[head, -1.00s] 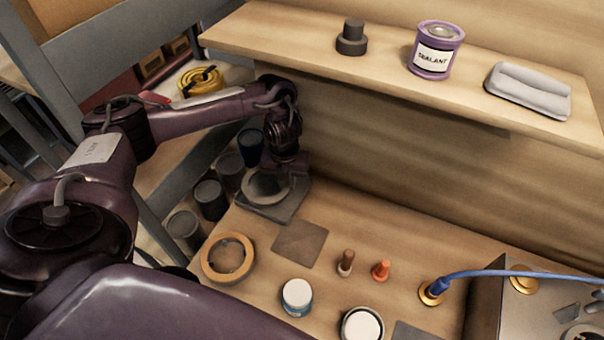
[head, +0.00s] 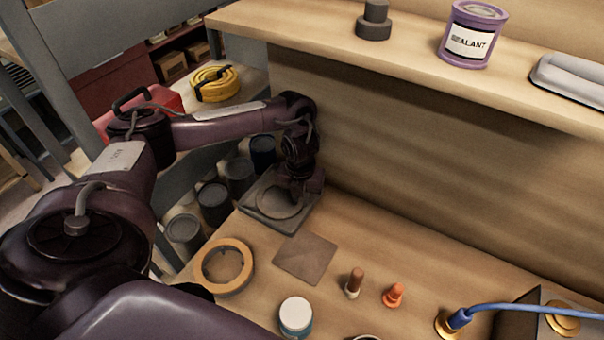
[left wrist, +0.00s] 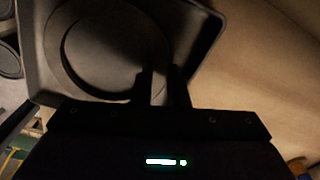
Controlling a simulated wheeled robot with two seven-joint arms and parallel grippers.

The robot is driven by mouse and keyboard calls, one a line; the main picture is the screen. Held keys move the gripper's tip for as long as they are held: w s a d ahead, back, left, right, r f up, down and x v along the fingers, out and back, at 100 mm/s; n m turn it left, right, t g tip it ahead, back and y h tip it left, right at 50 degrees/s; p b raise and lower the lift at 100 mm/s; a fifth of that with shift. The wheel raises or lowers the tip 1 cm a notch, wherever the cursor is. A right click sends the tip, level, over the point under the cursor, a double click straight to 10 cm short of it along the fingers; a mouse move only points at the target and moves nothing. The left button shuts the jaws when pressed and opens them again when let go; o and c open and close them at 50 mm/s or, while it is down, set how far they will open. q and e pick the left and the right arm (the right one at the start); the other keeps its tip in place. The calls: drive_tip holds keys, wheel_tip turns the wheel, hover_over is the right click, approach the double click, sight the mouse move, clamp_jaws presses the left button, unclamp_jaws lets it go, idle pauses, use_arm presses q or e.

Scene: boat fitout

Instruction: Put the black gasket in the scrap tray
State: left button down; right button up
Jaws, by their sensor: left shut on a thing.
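The scrap tray (head: 254,213) is a shallow grey square tray at the far left corner of the bench, against the wall. A thin dark ring, which I take to be the black gasket (left wrist: 72,72), lies within the tray's walls; whether it touches the floor I cannot tell. My left gripper (head: 296,197) reaches down over the tray's right part. In the left wrist view its two fingers (left wrist: 161,78) are close together on the ring's edge, shut on it. The fingertips are dark and partly hidden in the head view. My right gripper is not in view.
A tan ring (head: 205,268), a flat brown square (head: 306,258), a brown plug (head: 355,282), an orange plug (head: 394,295) and a white-lidded jar (head: 296,316) lie on the bench. Dark cans (head: 213,202) stand left of the tray. A shelf (head: 310,36) overhangs the back.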

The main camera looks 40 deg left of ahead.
use_arm(q)
drive_tip(key=shift+w, duration=0.2)
drive_tip(key=shift+s+f, duration=0.1)
drive_tip(key=c, duration=1.7)
unclamp_jaws()
wheel_tip(320, 180, up, 8)
drive_tip(key=p, duration=0.3)
drive_tip(key=shift+f, duration=0.1)
